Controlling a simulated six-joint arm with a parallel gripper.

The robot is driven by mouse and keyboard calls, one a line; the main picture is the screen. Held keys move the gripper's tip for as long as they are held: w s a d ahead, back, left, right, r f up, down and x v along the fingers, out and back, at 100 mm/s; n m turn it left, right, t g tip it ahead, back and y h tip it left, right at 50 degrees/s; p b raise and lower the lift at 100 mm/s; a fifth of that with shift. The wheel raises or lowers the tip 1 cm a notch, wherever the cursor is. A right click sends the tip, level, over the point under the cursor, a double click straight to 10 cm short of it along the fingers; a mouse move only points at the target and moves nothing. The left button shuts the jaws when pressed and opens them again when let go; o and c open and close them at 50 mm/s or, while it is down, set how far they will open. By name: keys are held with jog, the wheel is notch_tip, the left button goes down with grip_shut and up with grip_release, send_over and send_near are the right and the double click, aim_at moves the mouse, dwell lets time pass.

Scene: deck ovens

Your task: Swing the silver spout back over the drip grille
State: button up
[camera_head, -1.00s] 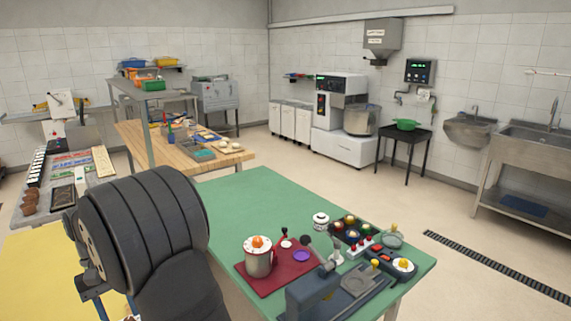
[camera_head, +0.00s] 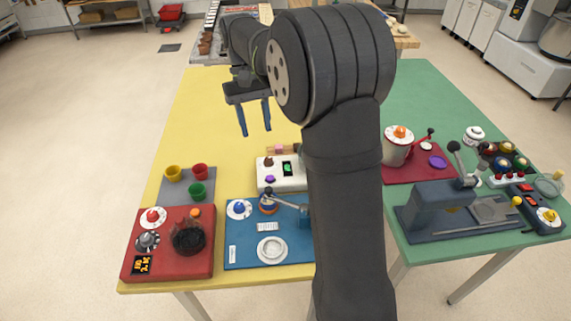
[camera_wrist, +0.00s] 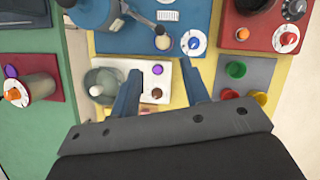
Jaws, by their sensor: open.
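The silver spout (camera_head: 288,203) belongs to the station on the blue mat (camera_head: 240,255) at the front of the yellow table. It runs left from a blue post (camera_head: 304,215), with its end at a small round blue-and-orange piece (camera_head: 268,204). It also shows in the wrist view (camera_wrist: 141,16). A small white striped plate, seemingly the drip grille (camera_head: 267,227), lies nearer me; the spout's end is apart from it. It also shows in the wrist view (camera_wrist: 168,15). My gripper (camera_head: 254,127) is open and empty, above and beyond the mat. My arm hides the mat's right part.
A white round dish (camera_head: 272,250) and a blue-marked dial (camera_head: 239,209) share the mat. Left are a red unit (camera_head: 190,262) and cups on a grey mat (camera_head: 175,188). A white box (camera_head: 280,175) stands behind. The yellow table's far part is clear.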

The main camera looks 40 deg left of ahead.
aim_at(268, 189)
jog(key=x, duration=1.6)
jog(key=shift+d+f, duration=0.15)
jog(key=shift+c, duration=0.4)
grip_shut()
